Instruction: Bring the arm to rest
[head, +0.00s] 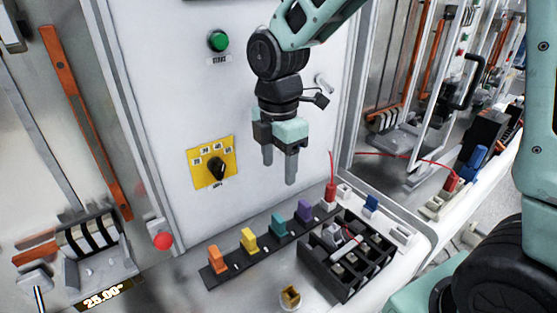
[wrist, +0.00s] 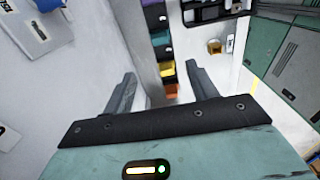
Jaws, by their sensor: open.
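My gripper (head: 279,177) hangs in front of the white panel, above the bench, with its fingers pointing down. In the wrist view my gripper (wrist: 160,88) shows two grey fingers spread wide apart. It is open, and nothing is between the fingers. The fingertips are clear of the panel's yellow rotary switch (head: 214,165) on the left and above the row of coloured pieces on the bench. My teal arm (head: 318,20) reaches in from the upper right.
A black rail holds orange (head: 217,259), yellow (head: 249,240), teal (head: 278,224) and purple (head: 304,209) pieces. A black compartment box (head: 340,285) stands right of it. A small brass-coloured piece (head: 290,297) is in front. A green button (head: 218,41) is high on the panel.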

